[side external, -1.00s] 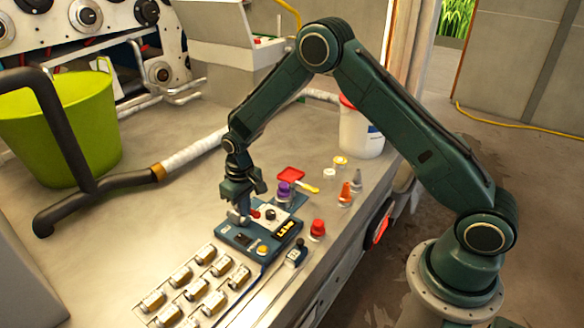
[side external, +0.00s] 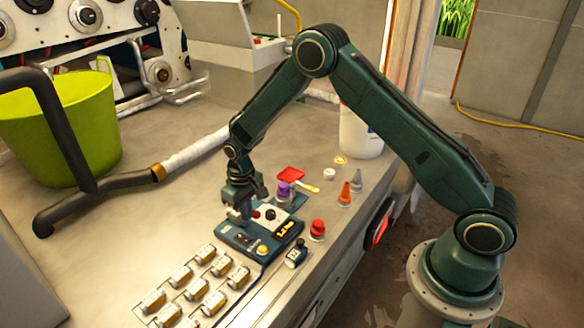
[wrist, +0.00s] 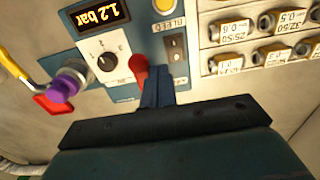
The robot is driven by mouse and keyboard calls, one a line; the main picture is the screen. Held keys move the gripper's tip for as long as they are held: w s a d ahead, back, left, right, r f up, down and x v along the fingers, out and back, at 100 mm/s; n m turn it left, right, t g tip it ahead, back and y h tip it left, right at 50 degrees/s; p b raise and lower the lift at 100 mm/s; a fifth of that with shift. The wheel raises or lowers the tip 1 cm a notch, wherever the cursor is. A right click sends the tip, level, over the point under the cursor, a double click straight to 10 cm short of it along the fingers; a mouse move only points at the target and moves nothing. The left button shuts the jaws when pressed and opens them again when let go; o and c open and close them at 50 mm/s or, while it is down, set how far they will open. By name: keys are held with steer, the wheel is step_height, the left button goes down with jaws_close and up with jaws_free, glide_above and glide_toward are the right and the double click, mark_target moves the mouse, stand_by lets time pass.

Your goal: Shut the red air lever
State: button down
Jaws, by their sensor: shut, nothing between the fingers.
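The red air lever (wrist: 139,68) is on the blue control panel (wrist: 120,75), beside the white dial plate with its black knob (wrist: 107,61). In the side view a small red part of the lever (side external: 256,214) shows close to my gripper (side external: 238,214). My gripper is shut and empty, pointing down at the panel's left side. In the wrist view the closed fingertips (wrist: 157,90) are right beside the lever's lower end and hide part of it. I cannot tell whether they touch. The panel display (wrist: 96,14) reads 1.2 bar.
A yellow bleed button (wrist: 165,5) and black rocker switch (wrist: 176,46) sit near the lever. Labelled blocks (side external: 200,288) lie in front. A red-capped bottle (side external: 318,229) stands at right.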

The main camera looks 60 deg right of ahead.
steer(key=shift+s+d, duration=0.25)
steer(key=shift+d, duration=1)
steer(key=shift+w+d, duration=0.2)
steer(key=shift+d, duration=0.85)
steer(key=shift+w+d, duration=0.3)
steer(key=shift+d, duration=0.2)
steer(key=shift+w+d, duration=0.3)
steer(key=shift+d, duration=0.2)
